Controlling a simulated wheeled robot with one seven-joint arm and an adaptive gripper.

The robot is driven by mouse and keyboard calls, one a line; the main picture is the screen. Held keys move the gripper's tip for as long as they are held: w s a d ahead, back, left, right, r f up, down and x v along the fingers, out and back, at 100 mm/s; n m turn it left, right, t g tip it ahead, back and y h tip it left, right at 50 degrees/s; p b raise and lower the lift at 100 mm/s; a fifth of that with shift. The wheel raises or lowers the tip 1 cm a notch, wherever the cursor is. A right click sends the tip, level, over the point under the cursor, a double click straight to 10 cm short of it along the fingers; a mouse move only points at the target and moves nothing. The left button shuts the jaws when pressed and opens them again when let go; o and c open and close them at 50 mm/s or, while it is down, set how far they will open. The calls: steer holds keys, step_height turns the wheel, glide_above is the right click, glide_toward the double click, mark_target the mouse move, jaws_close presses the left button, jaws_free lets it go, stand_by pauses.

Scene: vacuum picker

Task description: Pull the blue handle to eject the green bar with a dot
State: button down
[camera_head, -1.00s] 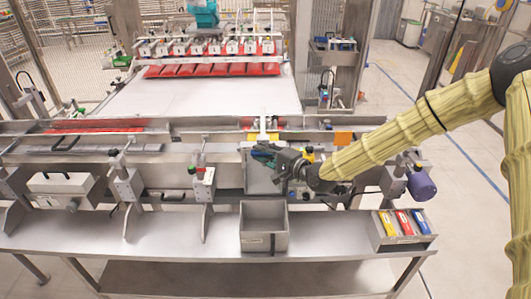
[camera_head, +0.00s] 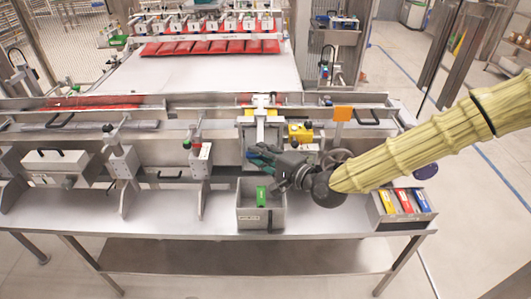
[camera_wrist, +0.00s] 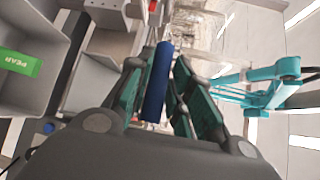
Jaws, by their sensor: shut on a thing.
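My gripper (camera_head: 262,155) is in front of the machine, just above and behind a grey bin. In the wrist view its dark green finger pads (camera_wrist: 155,95) are closed around the blue handle (camera_wrist: 160,75). The handle is a blue rod standing between the pads. In the head view the handle is hidden by the gripper. A green bar (camera_head: 261,194) lies inside the grey bin (camera_head: 254,219). In the wrist view the green bar (camera_wrist: 20,62) shows the letters PEAR; I cannot make out a dot on it.
A tray (camera_head: 405,218) with yellow, red and blue bars stands at the right end of the bench. A yellow block (camera_head: 300,132) and an orange plate (camera_head: 343,113) are on the machine near my arm. Clamp posts (camera_head: 201,160) stand to the left. The lower bench surface left of the bin is free.

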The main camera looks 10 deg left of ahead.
steer(key=c, duration=1.5)
jaws_free()
steer(key=shift+s+f, duration=0.4)
steer(key=shift+f, duration=0.15)
steer(key=shift+o, duration=0.7)
steer(key=shift+r, duration=0.1)
steer(key=shift+w+r, duration=0.1)
steer(key=shift+r, duration=0.1)
steer(key=v, duration=1.2)
